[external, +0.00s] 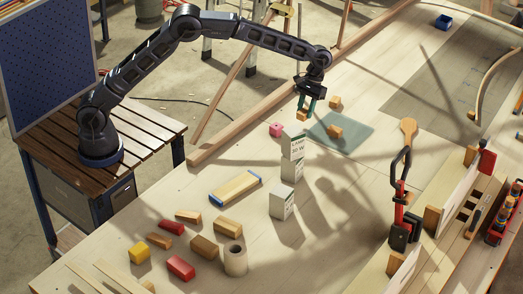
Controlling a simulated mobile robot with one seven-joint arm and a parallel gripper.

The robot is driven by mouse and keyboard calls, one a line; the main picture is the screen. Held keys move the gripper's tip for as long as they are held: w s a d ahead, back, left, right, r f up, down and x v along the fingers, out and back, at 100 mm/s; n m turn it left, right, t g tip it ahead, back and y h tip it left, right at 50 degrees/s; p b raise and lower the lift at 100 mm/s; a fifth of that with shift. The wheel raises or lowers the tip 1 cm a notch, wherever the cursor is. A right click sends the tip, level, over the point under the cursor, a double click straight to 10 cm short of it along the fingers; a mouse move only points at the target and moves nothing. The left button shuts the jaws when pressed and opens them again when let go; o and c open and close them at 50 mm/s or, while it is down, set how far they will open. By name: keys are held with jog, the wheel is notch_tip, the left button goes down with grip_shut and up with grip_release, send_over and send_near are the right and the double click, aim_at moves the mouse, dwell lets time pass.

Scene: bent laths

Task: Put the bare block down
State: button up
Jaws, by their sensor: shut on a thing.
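My gripper (305,103) hangs over the far middle of the workbench, its jaws pointing down. It is shut on a small bare wooden block (301,116). The held block appears to be above the bench top, near the left edge of a grey-green translucent sheet (355,137). Another bare wooden block (335,131) rests on that sheet, and one more (335,102) lies just behind it. A pink block (276,130) is to the left of the sheet. The gap under the held block is too small to judge.
White printed boxes (282,201) stand in front of the sheet. Several red, yellow and wooden blocks and a cardboard roll (235,260) lie at the front left. A red and black clamp (401,205) stands upright at the right.

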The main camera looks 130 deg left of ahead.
notch_tip(320, 180, up, 4)
jog(key=shift+f, duration=0.1)
jog(key=shift+a+r, duration=0.1)
jog(key=shift+r, duration=0.25)
jog(key=shift+w+a+r+n, duration=0.1)
jog(key=shift+a+n, duration=0.2)
jog(key=w+a+n+t+y, duration=0.1)
jog(key=w+a+n+t, duration=0.2)
jog(key=a+n, duration=0.65)
jog(key=n+t+y, duration=0.2)
jog(key=n+y, duration=0.2)
jog(key=n, duration=0.5)
send_over(347, 128)
jog(key=s, duration=0.2)
jog(key=shift+m, duration=0.25)
notch_tip(347, 128, down, 18)
jog(key=shift+w+a+f, duration=0.15)
jog(key=shift+f, duration=0.1)
jog(key=shift+f, duration=0.15)
jog(key=o, duration=1)
jog(key=shift+c, duration=0.2)
